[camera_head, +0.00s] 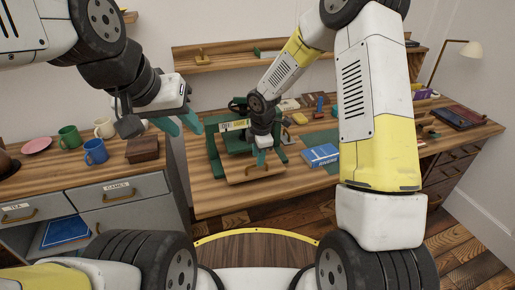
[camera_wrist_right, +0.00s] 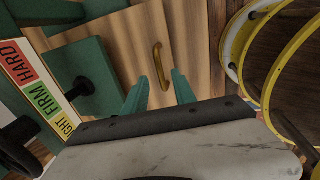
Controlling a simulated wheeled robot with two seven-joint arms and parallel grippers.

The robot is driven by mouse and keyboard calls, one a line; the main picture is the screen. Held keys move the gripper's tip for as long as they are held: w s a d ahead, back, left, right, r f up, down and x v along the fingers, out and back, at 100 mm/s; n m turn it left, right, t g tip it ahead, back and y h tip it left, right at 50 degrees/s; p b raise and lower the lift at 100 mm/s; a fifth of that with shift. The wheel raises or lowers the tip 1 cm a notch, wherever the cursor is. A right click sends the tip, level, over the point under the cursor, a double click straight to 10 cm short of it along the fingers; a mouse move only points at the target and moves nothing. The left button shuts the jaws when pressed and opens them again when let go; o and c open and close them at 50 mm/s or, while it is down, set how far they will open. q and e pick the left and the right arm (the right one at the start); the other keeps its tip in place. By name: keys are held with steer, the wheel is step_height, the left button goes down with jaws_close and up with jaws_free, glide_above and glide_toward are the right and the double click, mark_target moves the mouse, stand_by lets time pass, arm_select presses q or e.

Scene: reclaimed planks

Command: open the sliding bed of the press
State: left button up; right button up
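The green press (camera_head: 214,150) stands on the wooden desk, and its green frame (camera_wrist_right: 92,58) and a HARD/FIRM/LIGHT label (camera_wrist_right: 27,82) show in the right wrist view. Its wooden sliding bed (camera_head: 238,175) lies low at the front, with a brass handle (camera_wrist_right: 161,65) on it in the right wrist view. My right gripper (camera_wrist_right: 160,76) is open, its two green fingers apart and pointing at the bed, with the handle between and just beyond the tips. I cannot tell whether they touch it. My left gripper (camera_head: 184,122) is open and empty in the air, left of the press.
A blue book (camera_head: 321,155) lies right of the press. Mugs (camera_head: 95,151) and a dark wooden box (camera_head: 142,149) stand on the left cabinet. A yellow-rimmed round thing (camera_wrist_right: 240,45) is at the right of the wrist view. The desk's front strip is clear.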

steer(key=shift+w+a+f, duration=0.1)
steer(key=shift+w+f, duration=0.05)
steer(key=shift+f, duration=0.7)
steer(key=shift+w+f, duration=0.15)
steer(key=shift+f, duration=0.65)
steer(key=shift+c, duration=0.3)
jaws_close()
